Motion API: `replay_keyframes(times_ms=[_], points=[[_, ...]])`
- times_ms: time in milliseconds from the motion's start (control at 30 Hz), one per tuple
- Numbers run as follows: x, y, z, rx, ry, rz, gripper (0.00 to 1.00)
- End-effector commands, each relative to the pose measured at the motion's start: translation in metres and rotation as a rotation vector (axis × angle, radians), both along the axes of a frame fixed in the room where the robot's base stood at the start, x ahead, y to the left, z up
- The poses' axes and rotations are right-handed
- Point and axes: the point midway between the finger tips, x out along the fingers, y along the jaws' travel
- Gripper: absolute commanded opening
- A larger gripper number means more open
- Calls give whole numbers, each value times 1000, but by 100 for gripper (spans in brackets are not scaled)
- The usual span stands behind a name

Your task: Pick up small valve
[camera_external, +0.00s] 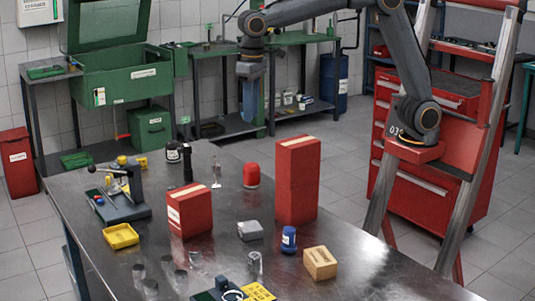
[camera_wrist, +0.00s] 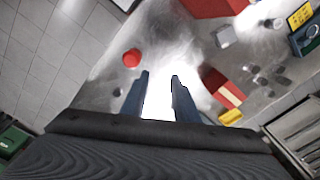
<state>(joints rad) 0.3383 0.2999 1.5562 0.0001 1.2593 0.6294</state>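A small thin metal piece that looks like the small valve (camera_external: 216,172) stands upright on the metal workbench (camera_external: 330,270), between a black cylinder and a red cylinder, in the external view. I cannot make it out in the wrist view, where bright glare fills the bench between the fingers. My gripper (camera_external: 250,118) points down above and behind the bench's far edge, well apart from the valve. In the wrist view its two blue fingers (camera_wrist: 160,76) are spread with an empty gap between them.
Near the valve stand a red cylinder (camera_external: 251,175), a black cylinder (camera_external: 187,163), a shorter red box (camera_external: 190,209) and a tall red box (camera_external: 297,180). A grey block (camera_external: 250,230), yellow tray (camera_external: 121,236), blue canister (camera_external: 289,240) and cardboard box (camera_external: 320,263) are nearer the front.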

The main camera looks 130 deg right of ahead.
Motion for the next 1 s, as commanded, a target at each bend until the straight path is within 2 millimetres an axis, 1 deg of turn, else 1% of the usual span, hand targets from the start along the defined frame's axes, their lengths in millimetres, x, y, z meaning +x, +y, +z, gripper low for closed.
replay_keyframes(times_ms=[33, 100, 200, 300, 500, 700, 767, 1000], points=[[11, -21, -5, 3, 6, -68, 28], [21, -43, -9, 5, 8, -144, 28], [31, -67, -14, 8, 12, -229, 28], [38, -87, -20, 10, 15, -299, 28], [47, -118, -28, 13, 19, -404, 28], [52, -142, -37, 15, 23, -481, 28], [50, -138, -54, 16, 28, -476, 28], [50, -138, -111, 15, 28, -474, 28]])
